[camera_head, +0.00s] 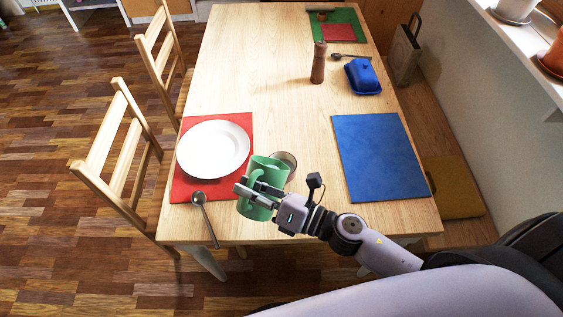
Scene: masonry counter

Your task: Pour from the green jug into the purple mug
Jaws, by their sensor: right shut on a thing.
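The green jug (265,171) is near the front edge of the table. My right gripper (247,188) reaches in from the right and is shut on the jug, its fingers at the jug's handle side. The jug looks close to upright; I cannot tell whether it touches the table or what is inside. Just behind it to the right is a round, greyish vessel (287,159), largely hidden by the jug. No clearly purple mug shows, and I cannot tell whether this vessel is the mug. My left gripper is not in view.
A white plate (213,149) lies on a red mat (187,190), with a spoon (205,219) nearby. A blue mat (378,157) lies right. Farther back are a pepper mill (318,64) and a blue butter dish (362,77). The table's middle is clear.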

